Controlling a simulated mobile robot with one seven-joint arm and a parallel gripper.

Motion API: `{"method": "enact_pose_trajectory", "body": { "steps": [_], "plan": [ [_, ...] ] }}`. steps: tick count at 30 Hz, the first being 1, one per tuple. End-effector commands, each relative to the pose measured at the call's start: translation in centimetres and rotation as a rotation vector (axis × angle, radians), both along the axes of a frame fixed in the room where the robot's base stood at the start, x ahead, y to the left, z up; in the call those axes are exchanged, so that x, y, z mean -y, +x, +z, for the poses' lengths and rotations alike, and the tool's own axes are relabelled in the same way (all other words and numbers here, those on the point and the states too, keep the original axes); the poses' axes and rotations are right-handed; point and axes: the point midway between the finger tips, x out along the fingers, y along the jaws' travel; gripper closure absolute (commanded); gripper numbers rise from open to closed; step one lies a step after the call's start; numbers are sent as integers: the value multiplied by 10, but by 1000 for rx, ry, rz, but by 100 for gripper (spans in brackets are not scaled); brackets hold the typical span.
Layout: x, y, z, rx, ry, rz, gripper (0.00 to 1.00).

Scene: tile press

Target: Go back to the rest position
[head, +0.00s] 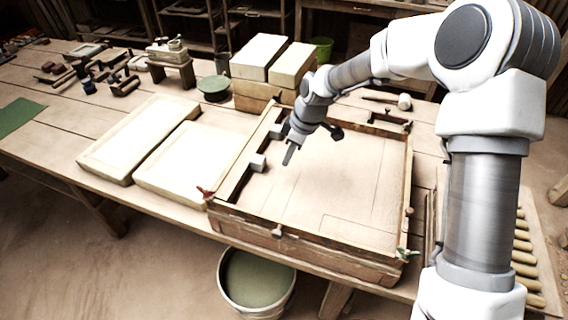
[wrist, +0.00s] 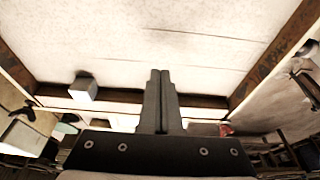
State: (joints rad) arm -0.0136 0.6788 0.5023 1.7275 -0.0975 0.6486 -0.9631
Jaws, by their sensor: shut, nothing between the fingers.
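My gripper (head: 289,155) is shut and empty in the head view, held above the left part of a wooden-framed press bed (head: 340,185). In the wrist view its two dark fingers (wrist: 160,75) lie side by side. The bed's pale flat surface fills the upper part of the wrist view (wrist: 130,40), with its dark wooden frame bar (wrist: 125,97) behind the fingers. A small grey block (head: 258,162) sits at the frame's left side; a grey block also shows in the wrist view (wrist: 83,88). My arm reaches in from the right.
Two pale slabs (head: 140,138) (head: 187,160) lie left of the frame. Pale blocks (head: 259,56) are stacked behind it. Hand tools and a small green-topped stand (head: 213,85) are at the back left. A bucket (head: 256,283) stands on the floor in front. A green cloth (head: 17,116) lies far left.

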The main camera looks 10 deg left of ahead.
Motion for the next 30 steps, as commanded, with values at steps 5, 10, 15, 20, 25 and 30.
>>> {"method": "enact_pose_trajectory", "body": {
  "steps": [5,10,15,20,25,30],
  "plan": [
    [11,-2,36,0,0,0,100],
    [16,-3,54,-1,0,0,100],
    [18,-3,59,-2,-1,1,100],
    [23,-6,66,3,-13,-18,100],
    [49,-17,95,28,-62,-120,100],
    [85,-37,132,59,-114,-280,100]
  ]
}}
